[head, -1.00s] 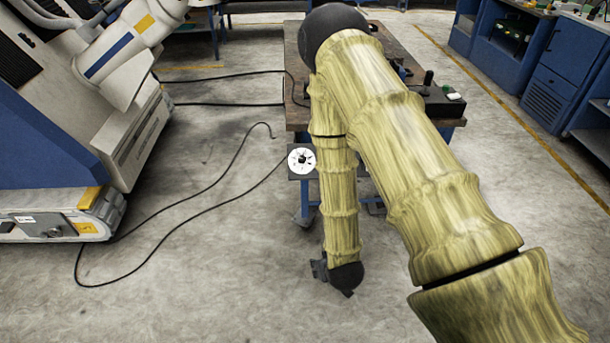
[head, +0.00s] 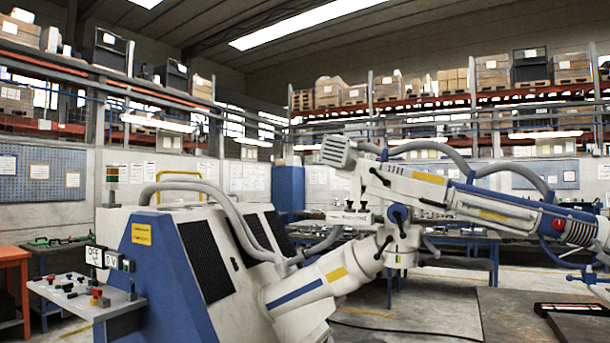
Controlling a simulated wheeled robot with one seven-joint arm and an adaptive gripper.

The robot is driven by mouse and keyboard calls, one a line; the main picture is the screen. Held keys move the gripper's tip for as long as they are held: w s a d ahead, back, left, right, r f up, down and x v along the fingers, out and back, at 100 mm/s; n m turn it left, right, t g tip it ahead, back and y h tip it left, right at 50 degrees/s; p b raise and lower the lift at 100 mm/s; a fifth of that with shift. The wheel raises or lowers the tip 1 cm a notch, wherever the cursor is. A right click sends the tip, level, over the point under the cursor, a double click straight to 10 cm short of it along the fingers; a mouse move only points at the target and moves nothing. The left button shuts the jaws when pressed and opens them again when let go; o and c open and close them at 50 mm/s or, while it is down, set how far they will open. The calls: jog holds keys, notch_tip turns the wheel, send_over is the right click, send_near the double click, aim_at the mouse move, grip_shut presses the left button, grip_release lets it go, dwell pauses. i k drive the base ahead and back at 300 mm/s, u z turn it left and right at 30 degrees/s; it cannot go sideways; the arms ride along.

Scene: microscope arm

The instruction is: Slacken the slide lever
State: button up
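The white and blue microscope arm (head: 455,200) runs to the right from a joint head on top of a thick slanted post (head: 310,290). My gripper is not in view.
A white and blue cabinet (head: 160,265) with dark grilles fills the lower left. A control shelf (head: 90,295) with knobs juts from its left side. A dark tabletop (head: 500,315) is at the lower right. Benches and loaded shelves line the back wall.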

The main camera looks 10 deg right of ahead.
aim_at(372, 170)
jog(key=u, duration=0.3)
jog(key=i, duration=1.1)
jog(key=z, duration=0.05)
